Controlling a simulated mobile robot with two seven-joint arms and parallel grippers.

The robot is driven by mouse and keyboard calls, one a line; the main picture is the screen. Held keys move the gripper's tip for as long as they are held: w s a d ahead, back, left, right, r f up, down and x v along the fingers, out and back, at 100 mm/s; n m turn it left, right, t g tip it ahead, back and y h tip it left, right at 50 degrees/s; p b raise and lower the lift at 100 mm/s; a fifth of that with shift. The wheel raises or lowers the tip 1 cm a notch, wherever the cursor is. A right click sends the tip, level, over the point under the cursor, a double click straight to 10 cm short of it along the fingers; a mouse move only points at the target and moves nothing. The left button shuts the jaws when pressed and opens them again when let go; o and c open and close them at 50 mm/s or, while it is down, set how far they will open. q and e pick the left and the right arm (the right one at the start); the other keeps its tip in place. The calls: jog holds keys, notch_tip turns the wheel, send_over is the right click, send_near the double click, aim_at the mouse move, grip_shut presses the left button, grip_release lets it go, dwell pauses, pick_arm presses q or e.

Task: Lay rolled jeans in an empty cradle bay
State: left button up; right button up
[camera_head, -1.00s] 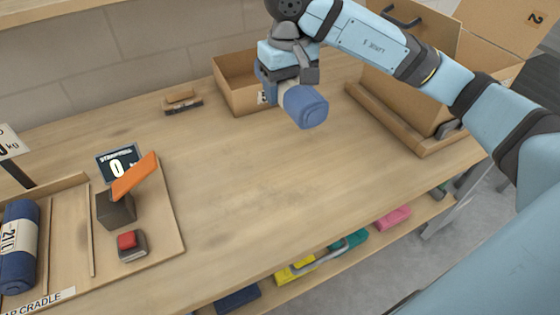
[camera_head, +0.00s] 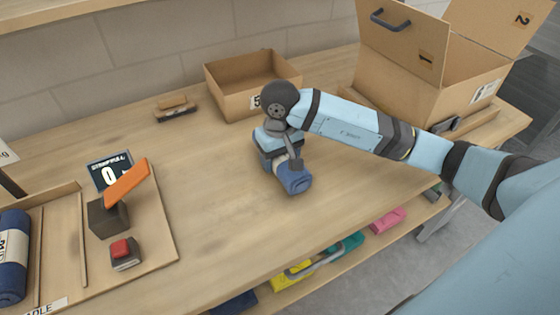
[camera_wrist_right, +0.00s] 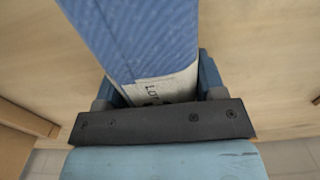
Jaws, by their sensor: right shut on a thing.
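My right gripper (camera_head: 280,160) is shut on a rolled pair of blue jeans (camera_head: 295,180) over the middle of the table. In the right wrist view the blue roll (camera_wrist_right: 140,40) with a pale printed band (camera_wrist_right: 165,90) lies between the fingers. Whether the roll touches the table is hard to tell. The cradle (camera_head: 60,238) is a wooden tray at the left, with thin dividers between its bays. Another blue roll with a pale band (camera_head: 12,262) lies in its leftmost visible bay. The bay right of that roll (camera_head: 62,245) looks empty. My left gripper is not in view.
An orange-flapped dark block (camera_head: 108,215), a red button (camera_head: 121,249) and a small display (camera_head: 108,172) are on the cradle board's right part. An open carton (camera_head: 225,95) and a larger box (camera_head: 440,80) stand behind. The table between cradle and gripper is clear.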

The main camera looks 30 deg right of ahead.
jog(key=shift+f, duration=0.9)
jog(key=o, duration=0.8)
jog(key=shift+f, duration=0.1)
jog(key=shift+c, duration=0.2)
jog(key=o, duration=0.4)
jog(key=shift+r, duration=0.2)
